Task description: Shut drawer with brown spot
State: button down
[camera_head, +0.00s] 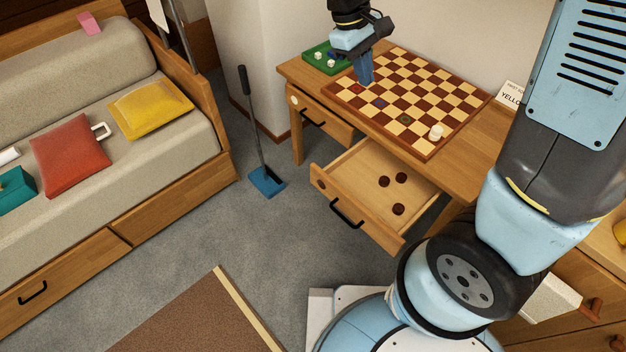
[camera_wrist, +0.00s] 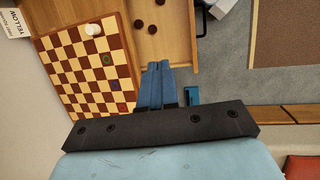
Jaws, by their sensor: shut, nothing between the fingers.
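The drawer with the brown spot (camera_head: 360,218) stands pulled out from the desk, with a black handle on its front. The small brown spot (camera_head: 321,184) is near the left end of that front. Several dark round checkers lie inside the drawer. In the wrist view, part of the open drawer (camera_wrist: 178,38) shows at the top. My gripper (camera_head: 366,82) is shut and empty, pointing down over the left part of the checkerboard, behind and above the open drawer. Its blue fingers (camera_wrist: 158,68) are together in the wrist view.
The desk (camera_head: 465,160) carries a checkerboard (camera_head: 415,100) with a white piece, a green tray (camera_head: 325,60) and a card (camera_head: 511,94). A second drawer (camera_head: 325,119) with a pale spot is left of the open one. A blue dustpan (camera_head: 267,182) stands on the carpet by the sofa.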

jog(key=s+a+f+n+t+h, duration=0.2)
jog(key=a+f+n+h, duration=0.15)
jog(key=a+f, duration=0.45)
jog(key=s+a+f+n+t+h, duration=0.25)
jog(key=a+f+n, duration=0.2)
jog(key=f, duration=0.65)
jog(key=s+a+f+n+t+h, duration=0.1)
jog(key=a+f+n+t+h, duration=0.2)
jog(key=a+f, duration=0.5)
jog(key=n+t, duration=0.6)
jog(key=n, duration=0.1)
send_near(320, 175)
jog(key=x, duration=0.7)
jog(key=shift+s+r, duration=0.1)
jog(key=shift+r, duration=0.05)
